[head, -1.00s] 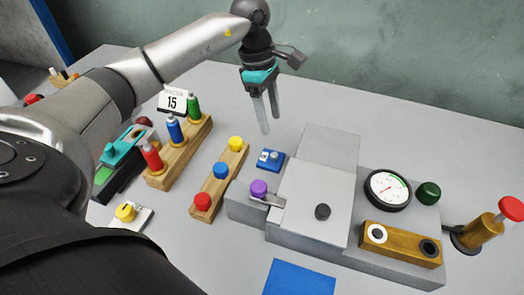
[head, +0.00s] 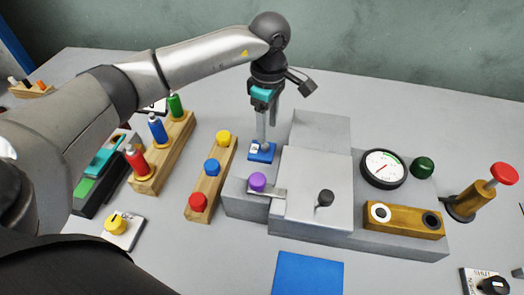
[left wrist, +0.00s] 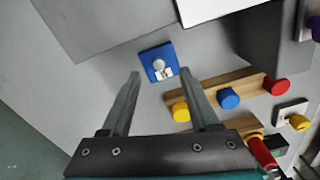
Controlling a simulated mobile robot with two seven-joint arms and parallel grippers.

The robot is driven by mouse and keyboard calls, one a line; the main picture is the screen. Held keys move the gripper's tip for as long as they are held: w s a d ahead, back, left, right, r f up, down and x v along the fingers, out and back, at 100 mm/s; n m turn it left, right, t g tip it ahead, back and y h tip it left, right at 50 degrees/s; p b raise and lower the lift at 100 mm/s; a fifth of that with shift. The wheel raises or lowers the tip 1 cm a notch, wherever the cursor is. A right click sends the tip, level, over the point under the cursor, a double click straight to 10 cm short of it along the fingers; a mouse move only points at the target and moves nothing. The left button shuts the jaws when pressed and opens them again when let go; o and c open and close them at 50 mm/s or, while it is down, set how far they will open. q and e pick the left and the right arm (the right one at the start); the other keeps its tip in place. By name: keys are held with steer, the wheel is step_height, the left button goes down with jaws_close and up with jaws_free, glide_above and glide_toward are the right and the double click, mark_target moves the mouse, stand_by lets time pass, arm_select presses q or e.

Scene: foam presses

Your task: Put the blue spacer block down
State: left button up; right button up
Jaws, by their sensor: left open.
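The blue spacer block (head: 262,155) lies flat on the grey table, just left of the grey press. It has a light round knob and a white label on top. In the left wrist view the block (left wrist: 150,52) shows just past the fingertips, in line with the gap between them. My left gripper (head: 266,140) points down over the block with its two fingers apart, and nothing is held. The head view does not clearly show whether the fingertips flank the knob. My right gripper is not in view.
The press (head: 312,190), with a purple knob (head: 257,182), stands right of the block. A wooden rack (head: 201,208) with red, blue and yellow knobs is to the left. A blue mat (head: 307,274) lies in front. Table behind the block is clear.

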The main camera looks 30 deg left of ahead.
mark_target(262, 149)
arm_select(q)
steer(key=f, duration=0.6)
steer(key=shift+w+a+f, duration=0.15)
steer(key=shift+a+f, duration=0.05)
steer(key=shift+a, duration=0.15)
jaws_close()
steer(key=shift+r, duration=0.1)
